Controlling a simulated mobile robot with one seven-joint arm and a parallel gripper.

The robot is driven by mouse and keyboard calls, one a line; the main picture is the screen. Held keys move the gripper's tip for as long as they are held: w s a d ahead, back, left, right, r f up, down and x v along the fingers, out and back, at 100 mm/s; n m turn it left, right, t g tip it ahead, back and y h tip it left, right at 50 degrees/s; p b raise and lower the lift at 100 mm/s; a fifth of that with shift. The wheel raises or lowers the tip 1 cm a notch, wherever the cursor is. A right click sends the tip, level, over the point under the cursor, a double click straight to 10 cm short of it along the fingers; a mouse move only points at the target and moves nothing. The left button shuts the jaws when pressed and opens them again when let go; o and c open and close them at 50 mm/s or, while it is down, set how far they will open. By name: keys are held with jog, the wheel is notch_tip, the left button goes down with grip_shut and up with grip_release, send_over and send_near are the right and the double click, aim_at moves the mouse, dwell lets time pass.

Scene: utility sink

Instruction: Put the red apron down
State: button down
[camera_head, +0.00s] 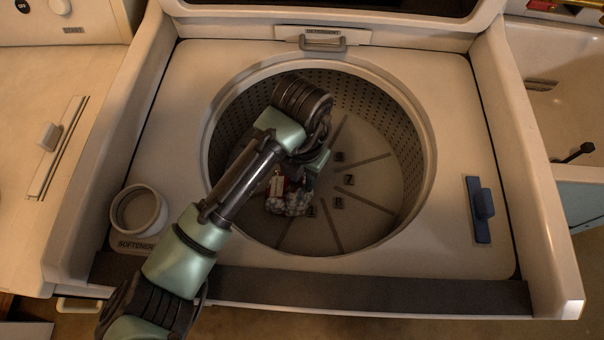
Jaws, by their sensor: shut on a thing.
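The red apron (292,202) shows as a small bunched cloth inside the washer drum, over its left-middle floor. Its visible part is mostly pale and patterned, with some dark red near the top. My gripper (300,180) is down inside the drum at the top of the cloth and is shut on it. My wrist hides the fingertips and part of the cloth. I cannot tell whether the cloth touches the drum floor (370,205).
The round drum rim (428,150) surrounds my forearm and gripper. A softener cup (139,211) stands at the left, a blue handle (482,208) at the right, and a detergent drawer (323,41) at the back. The right part of the drum floor is clear.

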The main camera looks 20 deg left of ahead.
jog(key=c, duration=0.7)
grip_release()
jog(key=shift+o, duration=0.2)
notch_tip(320, 180, up, 12)
jog(key=p, duration=0.2)
jog(key=shift+r, duration=0.15)
